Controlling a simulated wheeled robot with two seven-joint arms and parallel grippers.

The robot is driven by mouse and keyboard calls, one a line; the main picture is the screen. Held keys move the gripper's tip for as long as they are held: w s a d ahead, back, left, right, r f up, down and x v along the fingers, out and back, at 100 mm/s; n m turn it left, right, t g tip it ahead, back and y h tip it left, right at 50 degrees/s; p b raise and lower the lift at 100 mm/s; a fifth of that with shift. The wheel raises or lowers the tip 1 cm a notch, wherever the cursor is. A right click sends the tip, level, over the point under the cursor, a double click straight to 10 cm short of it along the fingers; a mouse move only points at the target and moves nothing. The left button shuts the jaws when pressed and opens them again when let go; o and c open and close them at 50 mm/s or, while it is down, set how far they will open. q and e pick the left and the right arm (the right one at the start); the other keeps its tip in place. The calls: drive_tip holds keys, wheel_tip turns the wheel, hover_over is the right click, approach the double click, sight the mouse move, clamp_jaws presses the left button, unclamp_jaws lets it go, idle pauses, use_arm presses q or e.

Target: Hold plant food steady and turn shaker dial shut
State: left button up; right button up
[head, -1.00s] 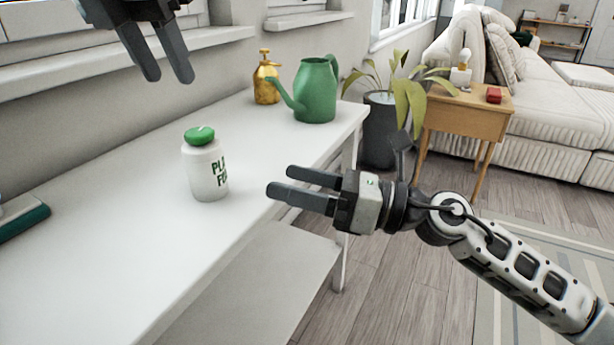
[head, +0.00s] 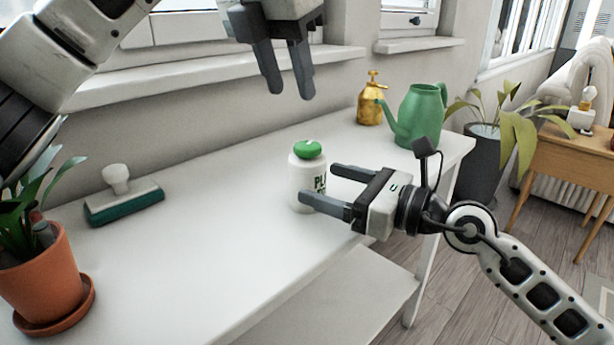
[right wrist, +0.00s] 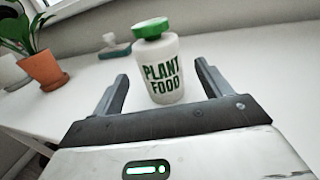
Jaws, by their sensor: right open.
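The plant food shaker (head: 306,172) is a white bottle with a green dial lid (head: 308,149), upright on the white table. In the right wrist view the bottle (right wrist: 162,72) shows its "PLANT FOOD" label, with the green lid (right wrist: 152,27) on top. My right gripper (head: 331,188) is open, its fingers pointing at the bottle. In the right wrist view the bottle stands ahead of and between the open fingers (right wrist: 160,88); I cannot tell whether they touch it. My left gripper (head: 289,88) is open and empty, above and behind the bottle near the window sill.
A potted plant (head: 40,282) and a green-based brush (head: 124,203) are at the left of the white table (head: 200,265). A gold sprayer (head: 370,105) and green watering can (head: 417,115) stand at the back right. The tabletop around the bottle is clear.

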sight(306, 177)
drive_tip(key=shift+x, duration=2.4)
